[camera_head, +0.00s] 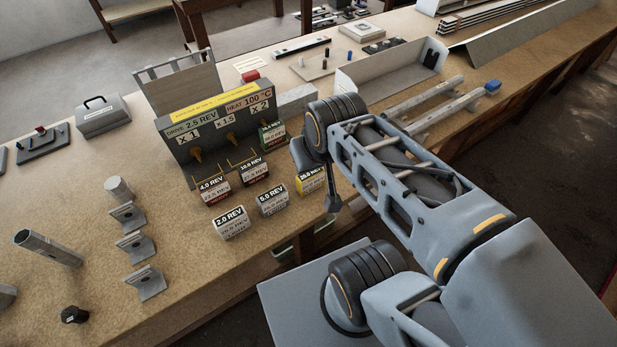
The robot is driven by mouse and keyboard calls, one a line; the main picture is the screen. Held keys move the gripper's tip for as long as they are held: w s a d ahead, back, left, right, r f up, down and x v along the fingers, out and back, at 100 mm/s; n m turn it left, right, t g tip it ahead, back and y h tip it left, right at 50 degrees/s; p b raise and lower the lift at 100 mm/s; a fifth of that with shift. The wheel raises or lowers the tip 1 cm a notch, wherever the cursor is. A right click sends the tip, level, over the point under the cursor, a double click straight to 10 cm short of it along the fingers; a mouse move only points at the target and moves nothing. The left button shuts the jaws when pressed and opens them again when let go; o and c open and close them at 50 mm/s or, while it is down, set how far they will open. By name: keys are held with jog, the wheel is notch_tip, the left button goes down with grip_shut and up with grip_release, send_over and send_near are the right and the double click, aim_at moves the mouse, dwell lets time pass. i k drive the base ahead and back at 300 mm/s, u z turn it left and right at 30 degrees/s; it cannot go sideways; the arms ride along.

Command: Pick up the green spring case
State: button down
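The green spring case (272,136) stands near the right end of the grey test stand (190,155), below the "x 2" plate. It has a pale label with small print that I cannot read fully. My arm's dark wrist joint is just to the right of it. Only a small dark part of my gripper (333,202) shows, hanging below the arm by the yellow case. It is to the right of and nearer than the green case, apart from it. The arm hides most of the gripper, so its fingers cannot be made out.
Other spring cases stand in front: 4.0 REV (213,190), 10.0 REV (254,172), 2.0 REV (231,223), 5.0 REV (272,199) and yellow (311,181). Metal brackets (135,246) stand left. A white tray (385,68) lies behind my arm. The bench's front edge is close.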

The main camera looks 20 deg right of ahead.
aim_at(271, 134)
jog(key=u, duration=0.1)
jog(key=k, duration=1)
jog(key=z, duration=0.85)
jog(key=i, duration=0.85)
jog(key=u, duration=0.85)
jog(key=i, duration=0.55)
jog(key=u, duration=0.6)
